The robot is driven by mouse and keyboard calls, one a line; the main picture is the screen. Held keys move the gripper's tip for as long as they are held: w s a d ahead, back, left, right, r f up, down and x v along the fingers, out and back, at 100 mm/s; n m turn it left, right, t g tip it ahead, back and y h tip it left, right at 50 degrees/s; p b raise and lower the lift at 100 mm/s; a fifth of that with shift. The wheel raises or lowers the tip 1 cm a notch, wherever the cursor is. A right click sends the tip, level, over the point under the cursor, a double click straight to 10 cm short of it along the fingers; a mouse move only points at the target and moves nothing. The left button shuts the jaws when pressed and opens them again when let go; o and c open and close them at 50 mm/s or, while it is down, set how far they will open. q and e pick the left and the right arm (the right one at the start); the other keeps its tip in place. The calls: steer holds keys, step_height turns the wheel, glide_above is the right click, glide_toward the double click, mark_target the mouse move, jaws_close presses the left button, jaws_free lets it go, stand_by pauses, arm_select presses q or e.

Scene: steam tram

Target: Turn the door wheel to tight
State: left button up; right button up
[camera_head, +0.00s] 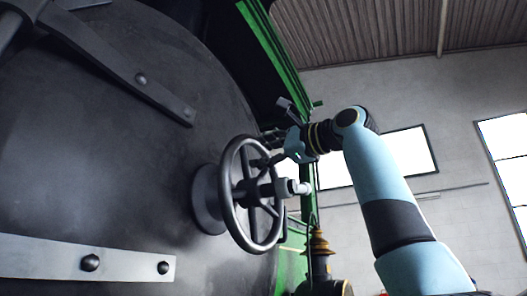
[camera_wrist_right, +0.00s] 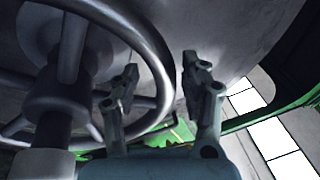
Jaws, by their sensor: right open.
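The door wheel (camera_head: 243,192) is a dark metal handwheel with spokes, standing out from the round dark door (camera_head: 110,195). A shaft with a light grey end piece (camera_head: 293,187) sticks out of its hub. My right gripper (camera_head: 266,148) is at the wheel's upper right rim, with its fingers pointing toward the door. In the right wrist view, the wheel's rim (camera_wrist_right: 152,45) passes between the two open fingers of my right gripper (camera_wrist_right: 160,75). I cannot tell whether a finger touches the rim. My left gripper is not in view.
Grey hinge straps (camera_head: 85,262) with bolts cross the door. A green frame (camera_head: 272,45) edges the tram at the right of the door. A brass-topped fitting (camera_head: 319,243) stands below my right arm. Open room lies to the right, before a wall with windows (camera_head: 410,150).

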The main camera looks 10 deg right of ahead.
steer(key=shift+a, duration=0.2)
steer(key=shift+s+r, duration=0.1)
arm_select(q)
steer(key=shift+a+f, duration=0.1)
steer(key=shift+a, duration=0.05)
arm_select(e)
steer(key=v, duration=1.2)
